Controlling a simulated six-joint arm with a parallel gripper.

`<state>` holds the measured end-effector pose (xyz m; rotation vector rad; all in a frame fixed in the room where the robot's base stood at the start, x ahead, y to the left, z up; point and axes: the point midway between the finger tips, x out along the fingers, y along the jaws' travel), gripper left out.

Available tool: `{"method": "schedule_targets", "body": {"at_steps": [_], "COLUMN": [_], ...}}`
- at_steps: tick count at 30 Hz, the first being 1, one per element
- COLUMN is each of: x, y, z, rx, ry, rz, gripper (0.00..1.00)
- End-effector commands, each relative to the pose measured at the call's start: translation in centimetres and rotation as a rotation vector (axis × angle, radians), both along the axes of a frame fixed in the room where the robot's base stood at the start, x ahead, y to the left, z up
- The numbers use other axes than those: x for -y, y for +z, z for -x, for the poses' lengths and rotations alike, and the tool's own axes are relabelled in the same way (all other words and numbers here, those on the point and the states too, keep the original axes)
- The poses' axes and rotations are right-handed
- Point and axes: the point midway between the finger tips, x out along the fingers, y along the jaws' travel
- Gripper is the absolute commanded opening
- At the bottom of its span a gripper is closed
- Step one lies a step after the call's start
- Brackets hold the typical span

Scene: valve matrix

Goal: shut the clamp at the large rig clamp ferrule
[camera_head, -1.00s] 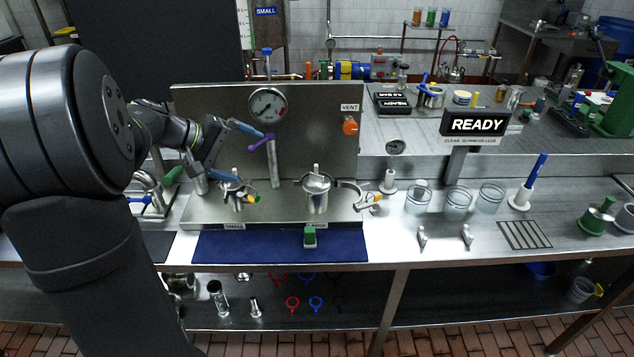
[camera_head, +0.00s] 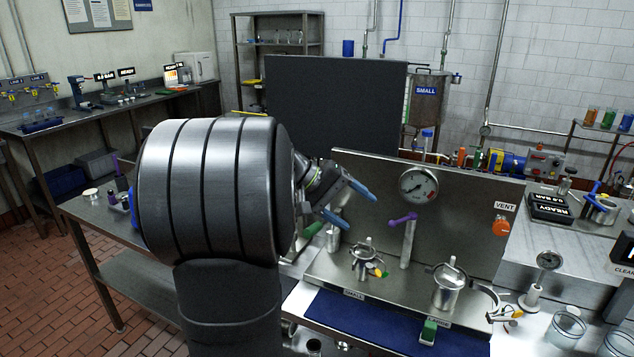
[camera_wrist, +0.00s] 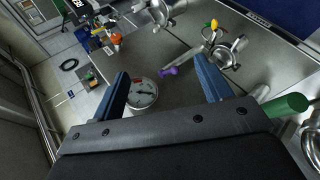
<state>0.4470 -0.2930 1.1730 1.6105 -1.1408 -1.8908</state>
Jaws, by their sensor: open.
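The large ferrule (camera_head: 447,296) stands upright at the right of the steel rig, behind the LARGE label, with a cap and upright stem on top. Its clamp (camera_head: 500,305) hangs open to the right, with a pale handle end. The ferrule shows partly at the top edge of the wrist view (camera_wrist: 168,10). My gripper (camera_head: 361,212) is open and empty, above and left of the large ferrule, near the small ferrule (camera_head: 365,262). In the wrist view its two blue fingers (camera_wrist: 160,68) stand wide apart, with nothing between them in contact.
A purple-handled valve (camera_head: 406,235) rises between the two ferrules. A pressure gauge (camera_head: 418,184) and an orange vent knob (camera_head: 501,226) sit on the upright back panel (camera_head: 470,200).

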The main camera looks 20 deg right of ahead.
Motion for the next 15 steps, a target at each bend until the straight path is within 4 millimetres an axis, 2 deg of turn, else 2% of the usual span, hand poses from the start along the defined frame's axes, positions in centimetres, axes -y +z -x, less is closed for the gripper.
{"method": "schedule_targets", "body": {"at_steps": [1, 7, 10, 15], "x": [0.0, 0.3, 1.5, 6.3], "y": [0.0, -0.1, -0.8, -3.4], "z": [0.0, 0.1, 0.5, 2.3], "rx": [0.0, -0.001, -0.01, -0.013], "ry": [0.0, -0.003, -0.02, -0.065], "rz": [0.0, -0.008, -0.055, -0.245], "gripper": [0.61, 0.21, 0.02, 0.0]}}
